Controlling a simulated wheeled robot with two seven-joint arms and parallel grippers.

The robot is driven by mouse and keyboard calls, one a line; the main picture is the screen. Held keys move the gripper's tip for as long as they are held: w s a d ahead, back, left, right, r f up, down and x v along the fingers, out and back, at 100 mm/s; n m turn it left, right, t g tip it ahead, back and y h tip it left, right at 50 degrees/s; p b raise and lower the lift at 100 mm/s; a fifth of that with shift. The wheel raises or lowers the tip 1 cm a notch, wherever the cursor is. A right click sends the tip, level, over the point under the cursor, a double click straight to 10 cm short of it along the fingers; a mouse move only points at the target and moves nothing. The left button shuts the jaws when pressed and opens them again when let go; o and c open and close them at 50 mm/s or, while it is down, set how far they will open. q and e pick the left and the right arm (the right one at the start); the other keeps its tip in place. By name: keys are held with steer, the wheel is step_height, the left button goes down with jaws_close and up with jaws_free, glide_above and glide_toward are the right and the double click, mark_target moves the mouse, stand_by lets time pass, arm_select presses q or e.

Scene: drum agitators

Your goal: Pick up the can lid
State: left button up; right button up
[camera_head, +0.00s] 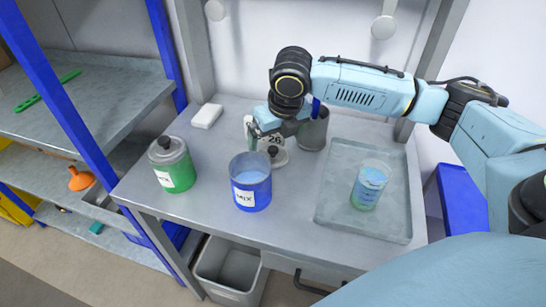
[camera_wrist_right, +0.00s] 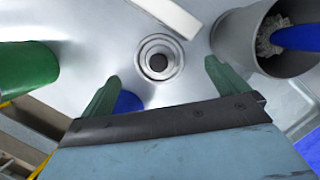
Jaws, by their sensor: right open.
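The can lid (camera_head: 279,158) is a grey round disc with a dark knob. It lies loose on the grey table, behind and right of the blue can (camera_head: 250,188), which is marked MIX and holds light blue liquid. In the wrist view the lid (camera_wrist_right: 157,60) shows flat, its knob in the middle. My right gripper (camera_head: 262,138) hangs above the table by the lid. Its green fingers (camera_wrist_right: 162,88) are wide apart with nothing between them, and the lid shows beyond the gap. My left gripper is not in view.
A green can (camera_head: 176,172) with its own lid stands left. A grey pot (camera_head: 313,133) with a blue-handled brush (camera_wrist_right: 298,38) stands close right of the lid. A white item with "26" is partly hidden behind my gripper. A tray (camera_head: 397,222) holds a beaker (camera_head: 369,187) at right.

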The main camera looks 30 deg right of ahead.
mark_target(273, 148)
steer(key=b+x, duration=0.1)
steer(key=x, duration=0.3)
steer(key=shift+a+f, duration=0.1)
steer(key=shift+f, duration=0.25)
steer(key=shift+w+f, duration=0.15)
steer(key=shift+f, duration=0.1)
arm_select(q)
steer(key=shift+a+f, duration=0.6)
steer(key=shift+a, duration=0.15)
arm_select(e)
steer(key=shift+r, duration=0.1)
steer(key=c, duration=1.1)
